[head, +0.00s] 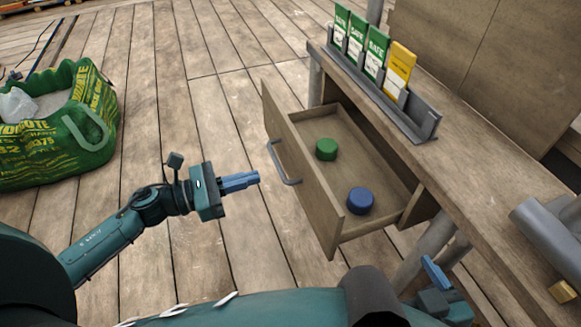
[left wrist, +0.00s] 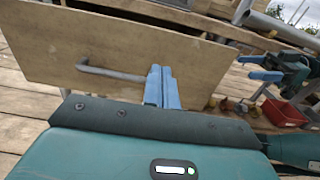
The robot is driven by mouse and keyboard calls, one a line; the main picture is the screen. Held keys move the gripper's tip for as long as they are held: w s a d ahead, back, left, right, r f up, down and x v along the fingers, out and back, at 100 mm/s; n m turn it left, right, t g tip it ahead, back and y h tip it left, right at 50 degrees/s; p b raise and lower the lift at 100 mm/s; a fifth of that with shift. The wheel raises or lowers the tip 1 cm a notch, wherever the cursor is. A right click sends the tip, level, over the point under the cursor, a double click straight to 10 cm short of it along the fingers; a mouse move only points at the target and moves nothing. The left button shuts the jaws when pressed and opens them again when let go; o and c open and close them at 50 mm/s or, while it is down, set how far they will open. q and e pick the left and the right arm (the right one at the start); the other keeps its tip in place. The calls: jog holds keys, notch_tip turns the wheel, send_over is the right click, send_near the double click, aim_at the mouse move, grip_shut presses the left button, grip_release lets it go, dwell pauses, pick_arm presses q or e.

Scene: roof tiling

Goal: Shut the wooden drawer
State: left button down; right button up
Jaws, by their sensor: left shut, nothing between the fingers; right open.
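The wooden drawer (head: 300,170) is pulled open from under the bench, with its front panel towards the left. A green round piece (head: 327,149) and a blue round piece (head: 360,200) lie inside it. A grey bar handle (head: 283,165) is on its front. My left gripper (head: 255,178) is shut and empty, just left of the drawer front. In the left wrist view its blue fingers (left wrist: 161,87) appear before the drawer front (left wrist: 130,40), beside the handle (left wrist: 110,72); I cannot tell whether they touch. My right gripper (head: 437,280) is open at the lower right, below the bench edge.
The wooden bench (head: 470,180) carries a grey rack (head: 415,120) with several green and yellow packets. A green bag (head: 60,130) stands on the plank floor at the left. A red bin (left wrist: 283,112) shows in the left wrist view.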

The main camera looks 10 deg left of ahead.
aim_at(303, 164)
pick_arm(q)
jog(key=x, duration=0.9)
jog(key=shift+w+d, duration=0.1)
pick_arm(e)
jog(key=shift+d+r, duration=0.1)
jog(key=shift+r, duration=0.1)
pick_arm(q)
jog(key=shift+w+d, duration=0.35)
jog(key=shift+d, duration=0.15)
jog(key=b+x, duration=0.1)
jog(key=x, duration=0.3)
jog(key=shift+w+d, duration=0.2)
jog(key=shift+d, duration=0.1)
jog(key=b+x, duration=0.3)
jog(key=x, duration=0.8)
jog(key=shift+w+d, duration=0.2)
jog(key=shift+d, duration=0.05)
pick_arm(e)
jog(key=shift+w+a+f+n+t+y, duration=0.45)
jog(key=shift+w+a+n+t+y, duration=0.15)
jog(key=shift+t, duration=0.6)
pick_arm(q)
jog(key=shift+r, duration=0.2)
pick_arm(e)
jog(key=shift+s, duration=0.1)
